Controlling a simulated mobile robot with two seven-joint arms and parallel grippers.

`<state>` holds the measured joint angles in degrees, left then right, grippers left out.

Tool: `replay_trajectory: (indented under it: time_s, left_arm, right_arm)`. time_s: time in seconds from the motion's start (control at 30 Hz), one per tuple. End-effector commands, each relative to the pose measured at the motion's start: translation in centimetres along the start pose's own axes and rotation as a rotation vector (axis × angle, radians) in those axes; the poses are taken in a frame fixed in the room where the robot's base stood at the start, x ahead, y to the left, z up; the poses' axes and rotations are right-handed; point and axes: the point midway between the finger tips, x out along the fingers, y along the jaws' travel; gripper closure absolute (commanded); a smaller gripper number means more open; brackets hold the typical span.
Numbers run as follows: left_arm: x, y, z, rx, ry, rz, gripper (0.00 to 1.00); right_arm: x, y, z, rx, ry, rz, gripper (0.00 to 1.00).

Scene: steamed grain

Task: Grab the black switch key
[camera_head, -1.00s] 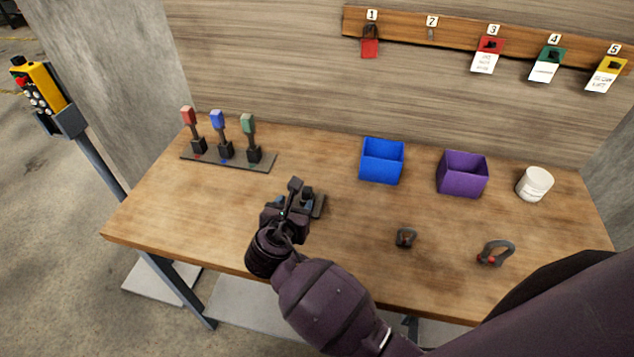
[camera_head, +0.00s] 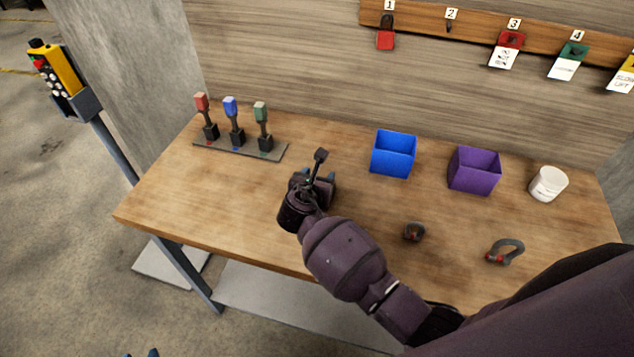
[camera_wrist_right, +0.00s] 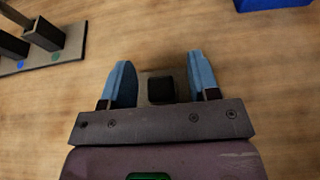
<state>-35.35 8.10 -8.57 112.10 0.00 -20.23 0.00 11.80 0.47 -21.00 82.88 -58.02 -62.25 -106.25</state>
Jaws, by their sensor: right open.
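The black switch key (camera_head: 320,156) stands up from the table in the head view, its lower part hidden behind my right gripper (camera_head: 315,178). In the right wrist view its dark square top (camera_wrist_right: 160,90) lies between the two blue fingers of my right gripper (camera_wrist_right: 160,62), with gaps on both sides. A greyish base shows under it. The right gripper is open and holds nothing. At the bottom edge of the head view, small blue tips of my left gripper (camera_head: 141,354) just show; the rest is out of frame.
A rack (camera_head: 240,151) with red, blue and green switch keys stands to the left. A blue box (camera_head: 393,154), a purple box (camera_head: 474,170) and a white jar (camera_head: 548,184) stand to the right. Two shackles (camera_head: 414,232) (camera_head: 505,251) lie nearer the front. Numbered tags hang behind.

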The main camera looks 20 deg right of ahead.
Motion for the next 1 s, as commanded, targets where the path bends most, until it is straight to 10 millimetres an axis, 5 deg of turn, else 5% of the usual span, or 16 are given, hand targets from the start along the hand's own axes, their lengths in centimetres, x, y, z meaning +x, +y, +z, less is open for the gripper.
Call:
replay_trajectory:
  time_s: [0.37,0.73,1.0]
  left_arm:
    - [-0.05,0.01,0.13,0.000,-0.003,0.000,0.57]
    - [-0.05,0.04,0.14,-0.001,-0.004,0.000,0.57]
    - [-0.05,0.06,0.15,-0.002,-0.003,0.000,0.57]
  right_arm:
    - [1.27,-0.01,-0.01,0.001,0.001,0.000,0.45]
    - [1.25,-0.01,-0.02,0.001,0.001,0.000,0.98]
    - [1.18,0.00,0.16,0.002,0.000,0.000,0.98]
